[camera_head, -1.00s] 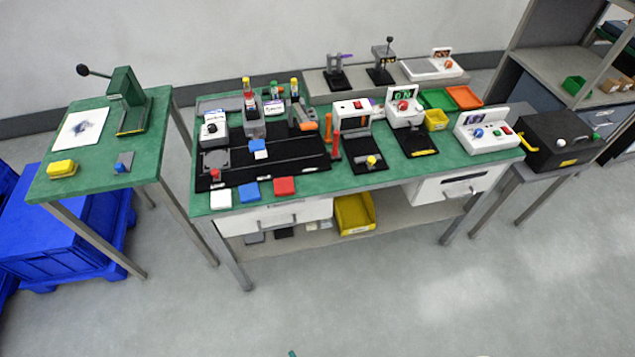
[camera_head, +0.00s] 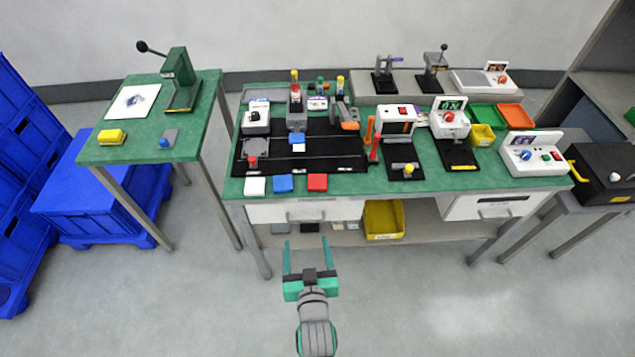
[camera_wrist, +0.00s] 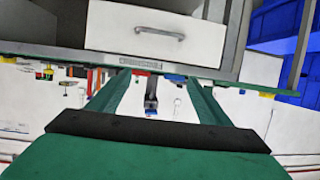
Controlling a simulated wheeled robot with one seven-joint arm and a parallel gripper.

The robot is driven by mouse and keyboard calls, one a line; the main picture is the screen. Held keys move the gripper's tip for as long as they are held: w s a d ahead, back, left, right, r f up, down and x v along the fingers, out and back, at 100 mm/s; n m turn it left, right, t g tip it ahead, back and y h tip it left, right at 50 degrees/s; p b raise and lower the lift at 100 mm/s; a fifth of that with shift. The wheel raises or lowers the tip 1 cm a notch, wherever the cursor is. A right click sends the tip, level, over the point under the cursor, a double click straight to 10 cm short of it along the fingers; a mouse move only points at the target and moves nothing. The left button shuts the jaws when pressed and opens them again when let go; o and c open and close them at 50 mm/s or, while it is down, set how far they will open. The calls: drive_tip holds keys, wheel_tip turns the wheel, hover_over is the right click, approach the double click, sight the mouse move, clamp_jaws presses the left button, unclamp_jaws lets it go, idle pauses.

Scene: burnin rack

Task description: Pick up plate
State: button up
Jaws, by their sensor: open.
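Several flat pieces could be the plate; I cannot tell which. A white square (camera_head: 255,186), a blue square (camera_head: 283,183) and a red square (camera_head: 317,182) lie along the front edge of the green bench. A small grey plate with a blue knob (camera_head: 168,139) lies on the left side table. My gripper (camera_head: 306,242) is in front of the bench, below its top in the picture, with both fingers apart and nothing between them. In the wrist view my gripper (camera_wrist: 158,78) points toward the bench edge and touches nothing I can see.
The green bench (camera_head: 440,182) is crowded with fixtures, with white drawers (camera_head: 300,212) and a yellow bin (camera_head: 384,220) beneath. A side table (camera_head: 205,110) and blue crates (camera_head: 90,210) stand left. A black box (camera_head: 605,175) is right. The floor in front is clear.

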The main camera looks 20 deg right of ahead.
approach(317, 182)
drive_tip(key=shift+w+f+m+g+h, duration=0.1)
drive_tip(key=shift+w+m+g+h, duration=0.25)
drive_tip(key=shift+w, duration=0.9)
drive_tip(key=shift+x, duration=3.05)
drive_tip(key=shift+s+f, duration=0.1)
drive_tip(key=shift+f, duration=0.05)
drive_tip(key=c, duration=1.2)
